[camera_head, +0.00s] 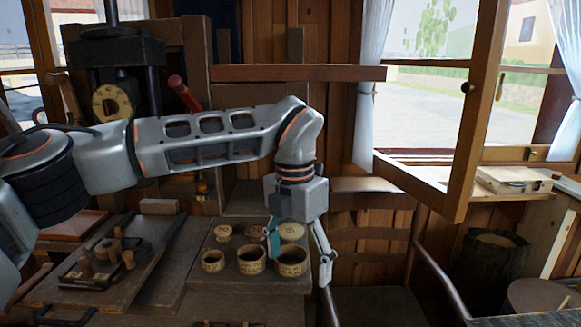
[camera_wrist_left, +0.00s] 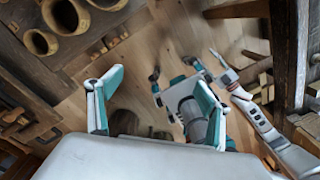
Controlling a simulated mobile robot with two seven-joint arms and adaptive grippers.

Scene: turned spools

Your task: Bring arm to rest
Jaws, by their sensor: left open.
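My left arm reaches across the head view from the left. My left gripper (camera_head: 300,262) hangs down at its end, open and empty, in front of and above the right end of the bench. Its fingers overlap the right-hand wooden cups in that view, and I see no contact. In the left wrist view the two teal and white fingers (camera_wrist_left: 148,88) stand apart with floor between them. Turned wooden pieces stand on the bench: a small cup (camera_head: 212,262), a middle cup (camera_head: 250,262) and a large cup (camera_head: 292,268), with light lidded pieces (camera_head: 223,232) behind. My right gripper is not identifiable.
A wooden chair (camera_head: 370,235) stands close right of the gripper. An open window sash (camera_head: 475,125) juts inward. A shelf (camera_head: 300,73) runs above the arm. Open floor (camera_wrist_left: 130,60) shows beside the bench.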

